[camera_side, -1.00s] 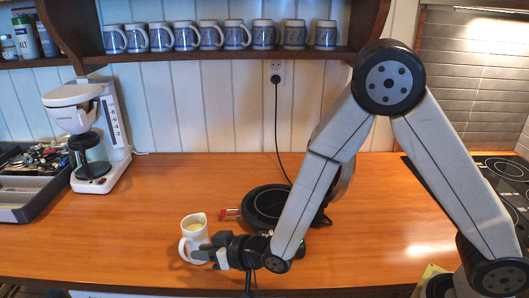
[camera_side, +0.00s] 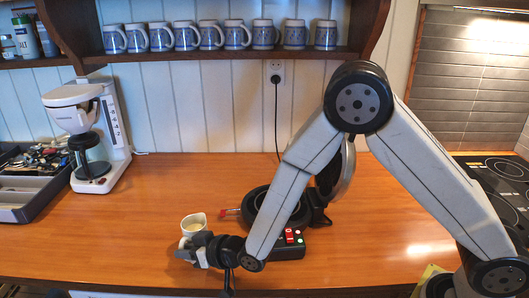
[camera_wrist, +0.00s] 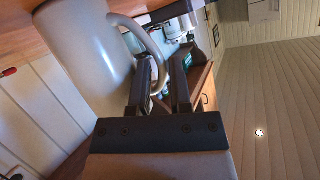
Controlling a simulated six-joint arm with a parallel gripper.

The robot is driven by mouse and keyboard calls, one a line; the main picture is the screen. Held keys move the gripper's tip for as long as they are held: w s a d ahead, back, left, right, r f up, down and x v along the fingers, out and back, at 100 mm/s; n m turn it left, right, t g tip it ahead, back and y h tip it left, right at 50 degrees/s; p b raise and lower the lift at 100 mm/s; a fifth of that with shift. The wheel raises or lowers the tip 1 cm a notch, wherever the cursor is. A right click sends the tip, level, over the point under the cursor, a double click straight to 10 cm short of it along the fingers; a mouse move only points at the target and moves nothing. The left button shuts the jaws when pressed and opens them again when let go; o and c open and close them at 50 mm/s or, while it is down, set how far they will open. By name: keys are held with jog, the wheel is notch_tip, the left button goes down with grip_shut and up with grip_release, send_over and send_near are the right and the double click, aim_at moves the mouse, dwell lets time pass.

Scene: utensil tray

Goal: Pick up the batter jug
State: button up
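The batter jug (camera_side: 193,227) is a white jug with pale contents, standing upright on the wooden counter. My gripper (camera_side: 190,249) is low at its front side and hides its lower part in the side view. In the wrist view the jug (camera_wrist: 85,45) fills the upper left, with its curved handle (camera_wrist: 157,48) reaching toward my fingers. The two dark fingers of my gripper (camera_wrist: 163,75) are apart, and part of the handle shows in the gap between them. I cannot tell whether either finger touches it.
A round black waffle iron (camera_side: 262,203) with a red-tipped handle and a control box (camera_side: 291,240) sit right of the jug. A coffee maker (camera_side: 95,135) and a utensil tray (camera_side: 40,205) stand at the left. Mugs (camera_side: 162,37) line the shelf above. The counter's middle left is clear.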

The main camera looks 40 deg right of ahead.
grip_shut()
jog(key=shift+r, duration=0.1)
dwell(1.5)
